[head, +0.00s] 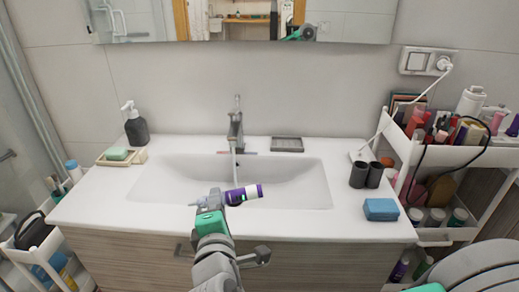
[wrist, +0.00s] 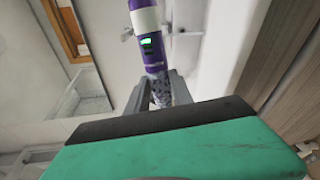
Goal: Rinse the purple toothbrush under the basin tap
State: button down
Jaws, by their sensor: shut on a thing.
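The purple toothbrush (head: 244,194), with a white band, is held above the front part of the white basin (head: 305,185), lying roughly level with its purple end to the right. In the wrist view the toothbrush (wrist: 146,35) shows a small green light, and a grey patterned part sits between the fingers. My gripper (head: 217,197) is shut on it; the fingers also show in the wrist view (wrist: 160,90). The grey basin tap (head: 236,125) stands at the back of the basin, beyond the toothbrush. A thin pale streak under its spout may be running water.
A soap dispenser (head: 136,126) and green soap (head: 117,154) stand at left. A grey soap dish (head: 287,144) is right of the tap. Two dark cups (head: 359,174) and a blue box (head: 381,209) sit at right, near a loaded cart (head: 403,150).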

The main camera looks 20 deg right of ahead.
jog(key=r+p, duration=0.1)
jog(key=s+a+r+p, duration=0.1)
jog(key=p, duration=0.1)
jog(key=shift+s+p, duration=0.2)
jog(key=shift+p, duration=0.1)
jog(key=p, duration=0.3)
jog(key=shift+s+a+r, duration=0.2)
jog(key=shift+s+p, duration=0.1)
jog(key=shift+p, duration=0.3)
jog(key=p, duration=0.3)
jog(key=shift+s+r, duration=0.3)
jog(key=shift+s, duration=0.05)
jog(key=shift+d, duration=0.1)
